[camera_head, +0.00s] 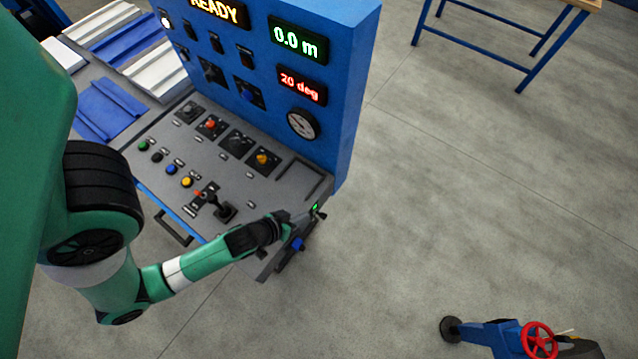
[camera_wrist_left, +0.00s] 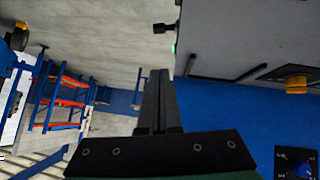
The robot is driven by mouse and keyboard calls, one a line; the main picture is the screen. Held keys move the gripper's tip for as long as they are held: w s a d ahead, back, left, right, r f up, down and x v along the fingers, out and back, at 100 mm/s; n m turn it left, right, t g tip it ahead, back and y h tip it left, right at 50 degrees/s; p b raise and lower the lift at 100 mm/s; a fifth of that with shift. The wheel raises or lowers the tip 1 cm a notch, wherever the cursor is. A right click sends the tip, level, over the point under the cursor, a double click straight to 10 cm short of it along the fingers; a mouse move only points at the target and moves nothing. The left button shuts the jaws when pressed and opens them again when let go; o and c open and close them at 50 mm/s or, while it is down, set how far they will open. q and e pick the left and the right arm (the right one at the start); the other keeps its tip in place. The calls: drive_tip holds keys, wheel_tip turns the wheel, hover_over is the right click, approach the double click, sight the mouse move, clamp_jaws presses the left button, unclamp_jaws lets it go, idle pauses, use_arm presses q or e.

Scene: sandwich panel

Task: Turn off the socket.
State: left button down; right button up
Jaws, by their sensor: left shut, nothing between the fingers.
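A blue socket-like fitting (camera_head: 298,244) sticks out from the right side of the blue and grey control console. Above it on the same side a small green light (camera_head: 315,207) glows, with a small black toggle-like part (camera_head: 322,215) beside it. In the left wrist view the green light (camera_wrist_left: 174,48) and a black protruding part (camera_wrist_left: 163,28) show at the edge of the console. My left gripper (camera_head: 308,216) is at the console's right front corner, close to the green light. Its fingers (camera_wrist_left: 159,75) are shut and empty. Whether they touch anything I cannot tell. My right gripper is out of view.
The upright blue panel (camera_head: 350,100) rises behind. A red valve wheel (camera_head: 540,341) stands at the lower right.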

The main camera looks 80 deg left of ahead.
use_arm(q)
drive_tip(key=b, duration=0.3)
hover_over(320, 214)
drive_tip(key=s, duration=0.1)
wheel_tip(320, 214, down, 7)
drive_tip(key=shift+w+d+f+b, duration=0.1)
drive_tip(key=shift+d+f+b, duration=0.3)
drive_tip(key=shift+f, duration=0.3)
drive_tip(key=shift+w+d+f+b, duration=0.1)
drive_tip(key=shift+d+f+b, duration=0.3)
drive_tip(key=shift+f, duration=0.3)
